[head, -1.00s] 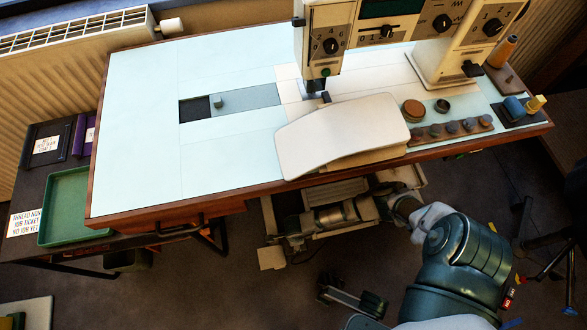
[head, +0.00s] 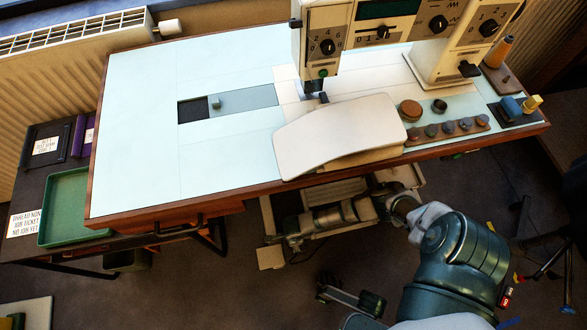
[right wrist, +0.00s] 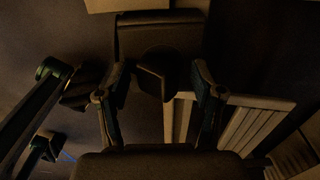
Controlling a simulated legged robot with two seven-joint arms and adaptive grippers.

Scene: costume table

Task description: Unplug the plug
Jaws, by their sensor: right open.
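My right gripper (right wrist: 159,78) is open, with one finger on each side of the block and a visible gap on both sides. In the head view my right arm reaches left below the table's front edge, and I cannot make out the block there.
A sewing machine (head: 400,38) stands on the pale-topped table (head: 135,130), whose front edge overhangs my right forearm. A side bench with a green tray (head: 70,185) is at the left. A pale slatted part (right wrist: 250,122) lies right of the gripper in the wrist view.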

